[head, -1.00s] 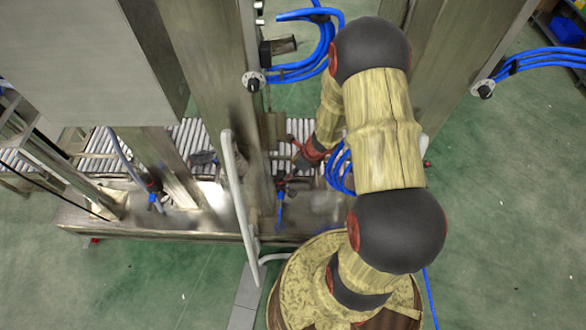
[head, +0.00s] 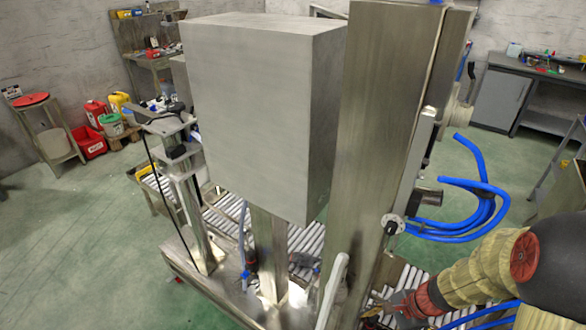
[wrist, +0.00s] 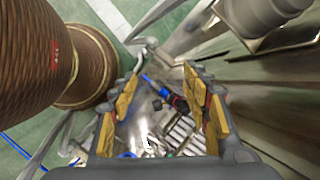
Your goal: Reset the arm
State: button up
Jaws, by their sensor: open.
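My gripper (head: 388,312) is at the lower right of the head view, beside the steel post and low over the roller conveyor. In the wrist view my gripper (wrist: 160,95) shows two spread fingers with yellow pads and nothing held between them. A dark and blue lance-like fitting (wrist: 178,103) shows beyond the gap between the fingers; I cannot tell how far below it is. Another blue-tipped fitting (head: 247,272) hangs by a blue hose left of the post. My arm is bent at the right edge, partly out of frame.
The steel post (head: 385,130) and large grey box (head: 255,100) stand close to my arm. Blue hoses (head: 465,210) loop out above it. A roller conveyor (head: 300,240) runs behind. Open green floor (head: 80,230) lies at the left; a workbench (head: 500,95) stands at the back right.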

jog(key=s+a+r+n+t+h, duration=0.1)
jog(key=s+r+n, duration=0.2)
jog(key=r, duration=0.7)
jog(key=s+a+r+n+t+h, duration=0.1)
jog(key=s+r+n+h, duration=0.1)
jog(key=r+n, duration=0.5)
jog(key=s+a+r+n+t+h, duration=0.2)
jog(key=s+r+n, duration=0.3)
jog(key=r, duration=0.9)
jog(key=shift+n, duration=0.5)
jog(key=shift+s+r, duration=0.1)
